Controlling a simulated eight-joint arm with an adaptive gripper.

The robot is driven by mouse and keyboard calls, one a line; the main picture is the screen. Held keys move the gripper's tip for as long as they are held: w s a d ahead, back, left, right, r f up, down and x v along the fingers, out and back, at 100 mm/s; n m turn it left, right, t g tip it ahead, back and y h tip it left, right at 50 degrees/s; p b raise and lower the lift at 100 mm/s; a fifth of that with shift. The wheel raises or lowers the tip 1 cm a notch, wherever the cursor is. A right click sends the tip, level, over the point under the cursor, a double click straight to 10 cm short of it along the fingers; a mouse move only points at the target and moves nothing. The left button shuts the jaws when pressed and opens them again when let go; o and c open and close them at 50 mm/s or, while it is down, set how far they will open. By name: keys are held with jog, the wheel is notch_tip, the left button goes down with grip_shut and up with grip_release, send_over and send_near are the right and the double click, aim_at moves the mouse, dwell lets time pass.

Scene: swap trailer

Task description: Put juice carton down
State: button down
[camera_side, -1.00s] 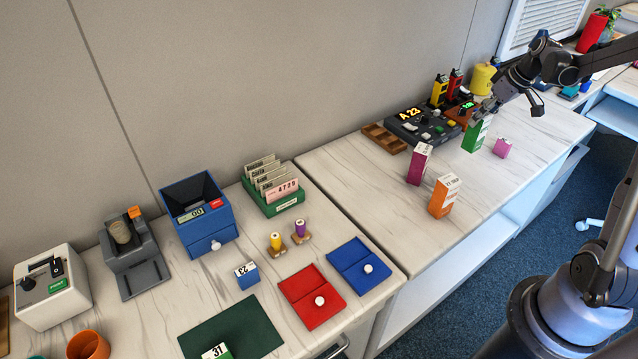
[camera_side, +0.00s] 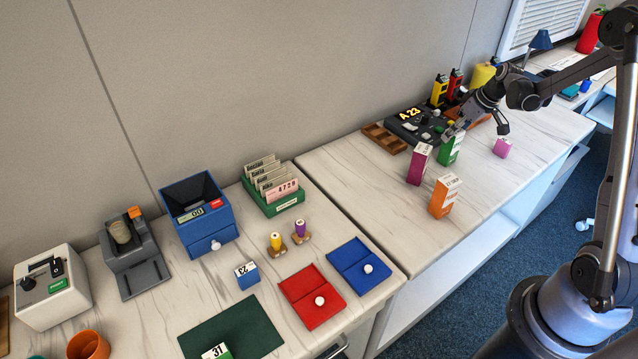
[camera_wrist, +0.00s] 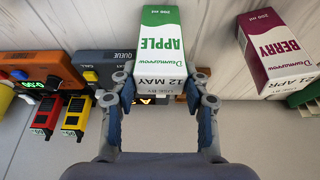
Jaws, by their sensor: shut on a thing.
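The green-and-white apple juice carton (camera_side: 451,148) is near the far side of the right counter, beside the berry carton. In the wrist view the apple carton (camera_wrist: 161,45) stands between my two fingers, its label facing me. My gripper (camera_side: 462,130) is shut on it; in the wrist view my gripper (camera_wrist: 160,85) has a finger on each side of its top end. Whether the carton's base touches the counter is hard to tell. The purple berry carton (camera_side: 418,165) stands just left of it in the side view, apart from it in the wrist view.
An orange carton (camera_side: 443,197) stands nearer the counter's front edge. The black queue display (camera_side: 412,127) and a wooden tray (camera_side: 385,139) lie behind. Bare counter (camera_side: 345,178) is free to the left.

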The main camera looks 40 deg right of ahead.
jog(key=shift+f, duration=0.15)
jog(key=c, duration=0.7)
grip_release()
jog(key=shift+o, duration=0.2)
jog(key=v, duration=1.2)
jog(key=s+a+r, duration=0.1)
jog(key=a+r, duration=0.2)
jog(key=a, duration=0.6)
jog(key=s+a+r, duration=0.1)
jog(key=a+r, duration=0.1)
jog(key=a, duration=0.6)
jog(key=s+a+f+t, duration=0.1)
jog(key=s+a, duration=0.3)
jog(key=a, duration=0.3)
jog(key=s+a+f+t, duration=0.1)
jog(key=s+a, duration=0.4)
jog(key=a, duration=0.3)
jog(key=shift+t, duration=0.3)
